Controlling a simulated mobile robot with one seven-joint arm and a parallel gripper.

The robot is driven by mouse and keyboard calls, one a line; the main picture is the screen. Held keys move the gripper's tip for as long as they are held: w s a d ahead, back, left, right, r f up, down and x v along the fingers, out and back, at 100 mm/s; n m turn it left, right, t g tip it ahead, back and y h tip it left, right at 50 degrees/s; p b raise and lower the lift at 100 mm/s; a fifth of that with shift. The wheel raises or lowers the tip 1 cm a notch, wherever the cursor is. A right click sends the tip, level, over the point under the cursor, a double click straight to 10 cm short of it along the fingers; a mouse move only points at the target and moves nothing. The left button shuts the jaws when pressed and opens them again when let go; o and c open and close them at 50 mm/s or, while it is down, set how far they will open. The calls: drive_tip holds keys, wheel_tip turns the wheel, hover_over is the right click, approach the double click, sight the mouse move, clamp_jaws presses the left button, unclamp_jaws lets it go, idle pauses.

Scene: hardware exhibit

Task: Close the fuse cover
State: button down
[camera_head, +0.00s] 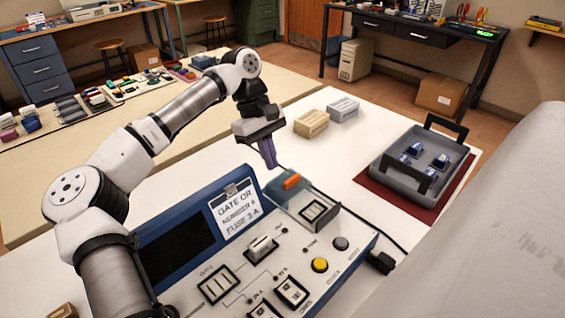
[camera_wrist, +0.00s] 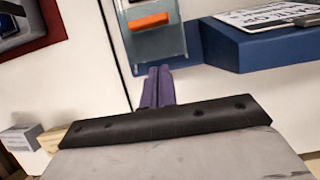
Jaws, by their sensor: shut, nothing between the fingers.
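The fuse cover (camera_head: 283,190) is a grey-teal, partly see-through piece with an orange tab. It sits at the far right edge of the control panel (camera_head: 330,250), beside a black-framed fuse slot (camera_head: 313,210). Its exact angle is hard to tell, but the slot is exposed in the head view. The cover (camera_wrist: 155,43) also shows at the top of the wrist view. My gripper (camera_head: 269,163) has purple fingers held together and empty, just behind the cover. In the wrist view the fingertips (camera_wrist: 158,70) appear at the cover's near edge; contact cannot be told.
A sign (camera_head: 235,208) leans on the panel's blue back. A black cable runs along the panel's right side. Two small blocks (camera_head: 312,123) stand behind. A grey tray (camera_head: 405,178) with blue parts sits on a red mat at right.

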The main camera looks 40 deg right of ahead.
sight(283, 179)
drive_tip(key=s+p, duration=0.1)
drive_tip(key=s, duration=0.2)
drive_tip(key=shift+s+d, duration=0.15)
drive_tip(key=shift+s, duration=0.25)
drive_tip(key=shift+s+f, duration=0.1)
drive_tip(key=shift+s, duration=0.05)
drive_tip(key=s+b, duration=0.1)
drive_tip(key=s, duration=0.1)
drive_tip(key=s+b, duration=0.1)
drive_tip(key=s, duration=0.5)
drive_tip(key=shift+s+d+b, duration=0.1)
drive_tip(key=shift+d+b, duration=0.2)
drive_tip(key=shift+b, duration=0.1)
drive_tip(key=shift+s, duration=0.1)
